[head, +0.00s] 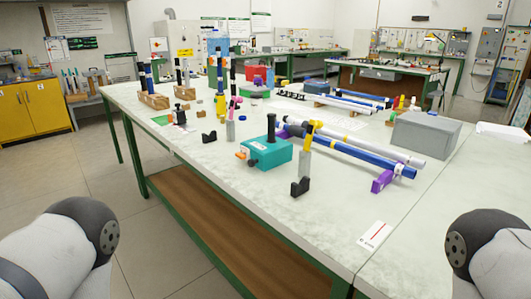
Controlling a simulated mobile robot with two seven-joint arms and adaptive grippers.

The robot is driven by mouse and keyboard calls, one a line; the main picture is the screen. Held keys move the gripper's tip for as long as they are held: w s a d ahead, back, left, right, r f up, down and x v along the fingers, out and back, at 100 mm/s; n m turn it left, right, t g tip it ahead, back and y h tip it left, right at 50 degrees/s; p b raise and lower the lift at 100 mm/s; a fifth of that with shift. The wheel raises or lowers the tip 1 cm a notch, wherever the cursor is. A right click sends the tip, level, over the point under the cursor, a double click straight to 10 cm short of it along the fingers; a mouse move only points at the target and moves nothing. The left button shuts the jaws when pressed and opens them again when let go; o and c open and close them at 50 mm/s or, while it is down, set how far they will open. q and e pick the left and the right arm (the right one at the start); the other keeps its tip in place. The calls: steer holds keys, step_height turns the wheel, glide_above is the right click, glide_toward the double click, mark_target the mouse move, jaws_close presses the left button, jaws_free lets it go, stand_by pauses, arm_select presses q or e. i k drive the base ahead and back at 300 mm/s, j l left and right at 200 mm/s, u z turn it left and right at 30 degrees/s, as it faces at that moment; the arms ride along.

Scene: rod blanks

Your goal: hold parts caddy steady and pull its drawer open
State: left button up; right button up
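A teal box (267,154) with an upright black handle on top stands near the front edge of the table, left of the long rods. It looks like the parts caddy. A small orange piece (241,155) shows at its left side, and a pale patch is on its front. The picture is too small to show a drawer seam or how far any drawer is out. My left and right arm links show at the lower corners, well short of the box. Neither gripper is in the picture.
Blue and white rods (350,151) lie on a purple support (383,180) right of the box. A yellow and black upright piece (306,150) stands close to its right. A grey box (424,135) stands farther right. The table's front right is clear except a small label (375,235).

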mark_target(262, 153)
steer(key=i+j+z, duration=0.25)
steer(key=j+z, duration=0.2)
steer(key=j, duration=0.15)
steer(key=i+j+z, duration=0.2)
steer(key=j+z, duration=0.25)
steer(key=j, duration=0.2)
steer(key=j+z, duration=0.5)
steer(key=j, duration=0.2)
steer(key=j+z, duration=0.45)
steer(key=j, duration=0.3)
steer(key=k+j+z, duration=0.2)
steer(key=j+z, duration=0.25)
steer(key=j, duration=0.25)
